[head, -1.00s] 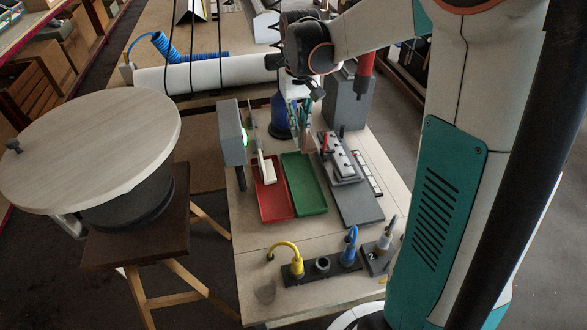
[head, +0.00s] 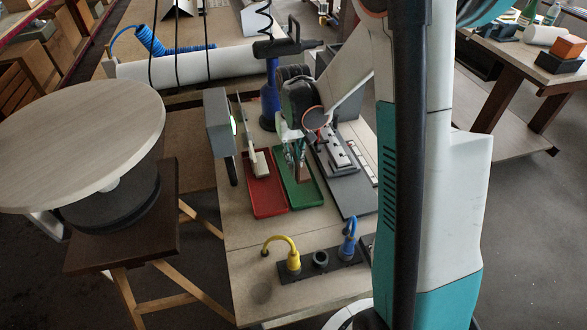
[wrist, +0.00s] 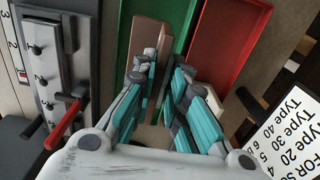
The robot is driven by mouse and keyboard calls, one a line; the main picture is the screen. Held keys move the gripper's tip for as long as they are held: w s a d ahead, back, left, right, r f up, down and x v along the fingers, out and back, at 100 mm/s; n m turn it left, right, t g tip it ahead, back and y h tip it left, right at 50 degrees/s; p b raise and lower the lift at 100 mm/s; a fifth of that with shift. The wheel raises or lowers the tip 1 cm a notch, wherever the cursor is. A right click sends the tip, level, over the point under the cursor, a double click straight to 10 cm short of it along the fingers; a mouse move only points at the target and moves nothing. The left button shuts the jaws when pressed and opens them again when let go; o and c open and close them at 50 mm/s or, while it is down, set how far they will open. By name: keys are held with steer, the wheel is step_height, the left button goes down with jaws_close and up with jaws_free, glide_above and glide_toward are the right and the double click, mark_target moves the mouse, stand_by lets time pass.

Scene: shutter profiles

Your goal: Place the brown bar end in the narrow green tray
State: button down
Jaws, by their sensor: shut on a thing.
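My gripper (head: 295,158) is over the narrow green tray (head: 313,203) in the head view. It is shut on the brown bar end (head: 304,172), a small brown piece low between the fingers. In the wrist view the brown bar end (wrist: 148,36) sticks out past the teal fingers (wrist: 166,78), in front of the green tray (wrist: 122,44). Its lower part is partly hidden by the fingers. I cannot tell whether it touches the tray floor.
A red tray (head: 266,202) with a pale bar stands close on the left of the green tray. A grey fixture (head: 355,201) stands close on the right. Yellow and blue hooked tools (head: 292,258) stand in front.

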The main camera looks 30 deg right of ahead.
steer(key=shift+f+b, duration=0.65)
steer(key=shift+f, duration=1.45)
steer(key=shift+f, duration=0.1)
steer(key=c, duration=1.6)
jaws_free()
